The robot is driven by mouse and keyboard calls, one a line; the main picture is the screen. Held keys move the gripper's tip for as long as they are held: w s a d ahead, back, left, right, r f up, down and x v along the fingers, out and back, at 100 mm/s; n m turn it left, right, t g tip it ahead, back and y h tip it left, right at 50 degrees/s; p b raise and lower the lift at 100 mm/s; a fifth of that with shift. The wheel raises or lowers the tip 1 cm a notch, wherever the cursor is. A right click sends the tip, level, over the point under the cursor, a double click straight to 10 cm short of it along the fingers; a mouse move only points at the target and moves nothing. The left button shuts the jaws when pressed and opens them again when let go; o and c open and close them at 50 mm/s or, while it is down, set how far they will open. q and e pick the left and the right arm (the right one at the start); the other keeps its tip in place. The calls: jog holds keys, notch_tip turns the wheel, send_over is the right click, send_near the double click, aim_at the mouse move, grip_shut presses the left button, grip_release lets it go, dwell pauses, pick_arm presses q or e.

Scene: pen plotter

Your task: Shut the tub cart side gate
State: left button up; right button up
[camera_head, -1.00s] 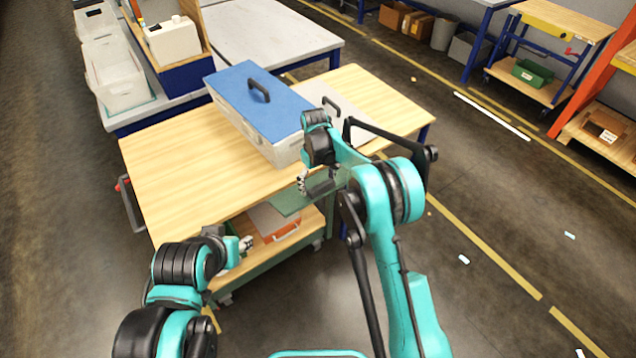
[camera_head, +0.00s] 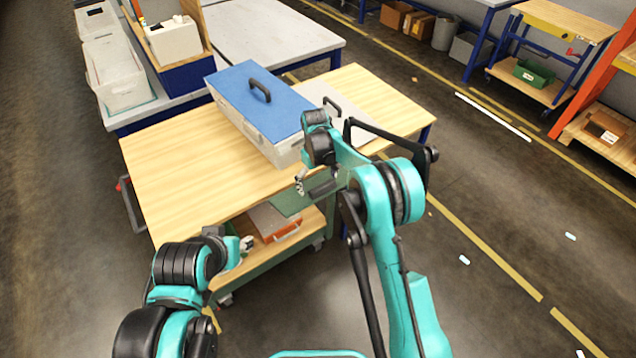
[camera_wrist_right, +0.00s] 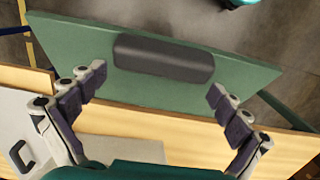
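The tub cart (camera_head: 190,165) has a wooden top and a lower shelf. Its side gate (camera_head: 289,201) is a green panel at the near side, partly hidden by my right arm. In the right wrist view, the gate (camera_wrist_right: 200,92) crosses the picture with a dark bar-like handle (camera_wrist_right: 163,58) on it. My right gripper (camera_head: 312,188) is at the gate; in the right wrist view, its fingers (camera_wrist_right: 158,95) are wide apart, with the handle beyond them and nothing between. My left gripper (camera_head: 246,244) is beside the cart's near edge, too small to read.
A blue-lidded case (camera_head: 255,100) and a flat grey case (camera_head: 335,100) sit on the cart top. An orange case (camera_head: 275,224) lies on the lower shelf. A grey table (camera_head: 262,30) with white bins stands behind.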

notch_tip(320, 180, up, 12)
jog(key=shift+w+a, duration=0.15)
jog(key=shift+w, duration=0.1)
dwell(0.3)
